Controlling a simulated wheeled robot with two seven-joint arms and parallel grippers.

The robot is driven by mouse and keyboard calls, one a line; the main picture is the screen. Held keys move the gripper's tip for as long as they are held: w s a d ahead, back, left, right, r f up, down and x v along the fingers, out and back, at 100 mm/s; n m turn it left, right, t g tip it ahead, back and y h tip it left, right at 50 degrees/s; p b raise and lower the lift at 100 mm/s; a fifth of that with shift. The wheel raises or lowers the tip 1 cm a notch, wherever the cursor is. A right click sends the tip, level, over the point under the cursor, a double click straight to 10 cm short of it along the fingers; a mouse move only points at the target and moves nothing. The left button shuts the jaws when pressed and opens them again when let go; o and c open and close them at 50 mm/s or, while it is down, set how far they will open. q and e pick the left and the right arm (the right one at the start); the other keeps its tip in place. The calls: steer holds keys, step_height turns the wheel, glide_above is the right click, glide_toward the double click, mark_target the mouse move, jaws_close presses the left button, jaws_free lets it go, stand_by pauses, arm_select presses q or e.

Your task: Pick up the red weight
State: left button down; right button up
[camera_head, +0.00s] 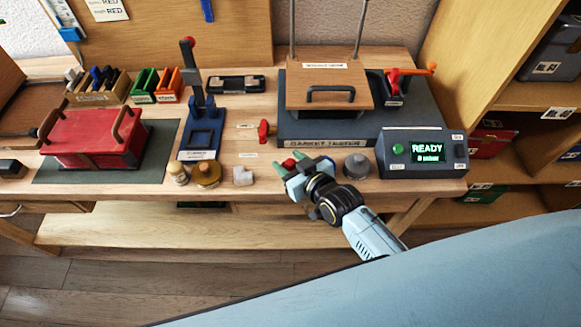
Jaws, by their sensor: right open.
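A small red piece (289,163), which looks like the red weight, shows at the front edge of the bench. It is mostly hidden by my right gripper (302,168), so I cannot tell whether the fingers are around it or only beside it. My right gripper is open, low over the bench's front edge, with its arm coming from the lower right. A larger red block (95,138) with two handles sits on a dark mat at the left, well away from the gripper. My left gripper is not in view.
A grey round weight (356,166) stands just right of my gripper. A white piece (243,176), a brass disc (207,176) and a cream knob (178,174) stand to its left. The gasket tester (335,132) is behind, and a READY display box (423,152) is at right.

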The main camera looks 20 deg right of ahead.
jaws_close()
steer(key=shift+r, duration=0.1)
